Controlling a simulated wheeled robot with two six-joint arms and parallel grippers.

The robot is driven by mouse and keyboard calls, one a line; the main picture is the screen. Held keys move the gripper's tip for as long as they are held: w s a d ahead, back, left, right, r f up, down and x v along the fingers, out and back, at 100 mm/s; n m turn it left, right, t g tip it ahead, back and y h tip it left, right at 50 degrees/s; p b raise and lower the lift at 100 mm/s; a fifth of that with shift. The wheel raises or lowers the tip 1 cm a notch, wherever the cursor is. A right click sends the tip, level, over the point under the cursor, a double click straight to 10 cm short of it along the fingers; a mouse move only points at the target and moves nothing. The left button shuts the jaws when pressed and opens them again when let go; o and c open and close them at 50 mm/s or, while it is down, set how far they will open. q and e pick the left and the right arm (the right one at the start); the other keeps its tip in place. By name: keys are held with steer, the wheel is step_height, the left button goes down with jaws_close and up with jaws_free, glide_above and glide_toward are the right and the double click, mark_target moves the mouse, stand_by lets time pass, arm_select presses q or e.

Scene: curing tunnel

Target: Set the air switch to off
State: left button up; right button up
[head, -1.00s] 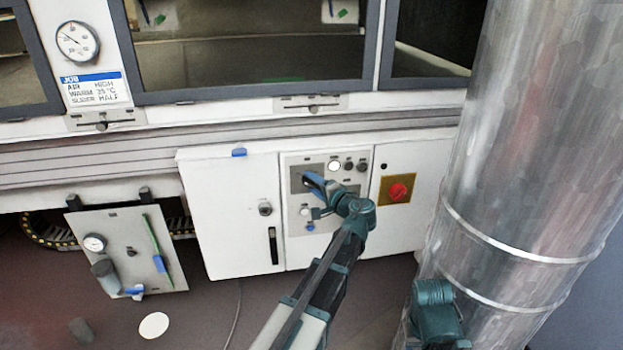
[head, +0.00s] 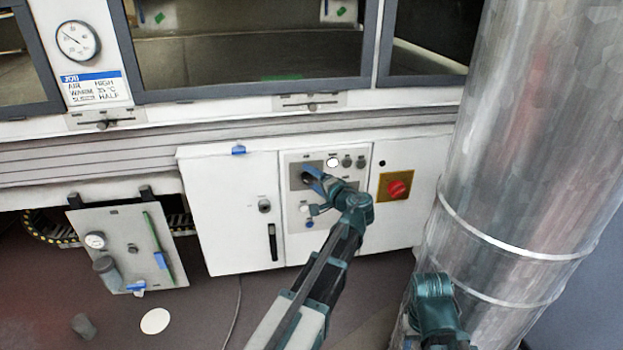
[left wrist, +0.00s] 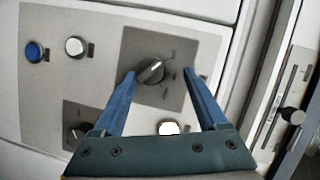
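A round dark knob (left wrist: 151,70) sits on a dark square plate (left wrist: 128,45) in the left wrist view; its lettering is too small to read, so I cannot confirm it is the air switch. A pale mark on the knob points toward the picture's upper right. My left gripper (left wrist: 159,75) is open, with one blue finger on each side of the knob; the left finger is closer, and contact cannot be told. In the head view my left gripper (head: 313,180) is at the control panel's upper-left plate (head: 296,176) and hides the knob. My right gripper is not seen.
A lower knob (left wrist: 79,132), a blue button (left wrist: 34,51) and white buttons share the panel. A red button (head: 397,188) is right of it. A large metal duct (head: 520,150) stands at the right.

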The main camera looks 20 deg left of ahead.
arm_select(q)
steer(key=p+v, duration=0.3)
steer(key=v, duration=1.1)
steer(key=shift+r, duration=0.35)
steer(key=shift+a, duration=0.15)
steer(key=s+f+n+g+h, duration=0.2)
steer(key=s+f+g+h, duration=0.2)
steer(key=s+f, duration=0.3)
steer(key=s+f+n+g+h, duration=0.1)
steer(key=s+f+g+h, duration=0.3)
steer(key=f, duration=0.5)
steer(key=s+d+f+m+g+h, duration=0.1)
steer(key=s+d+h, duration=0.1)
steer(key=s+d, duration=0.4)
steer(key=s+d+f+m+h, duration=0.15)
steer(key=s+d, duration=0.25)
steer(key=d, duration=0.5)
step_height(320, 180, up, 34)
steer(key=p, duration=3.3)
steer(key=shift+s+f+p, duration=0.2)
steer(key=shift+s+p, duration=0.05)
steer(key=shift+p, duration=0.05)
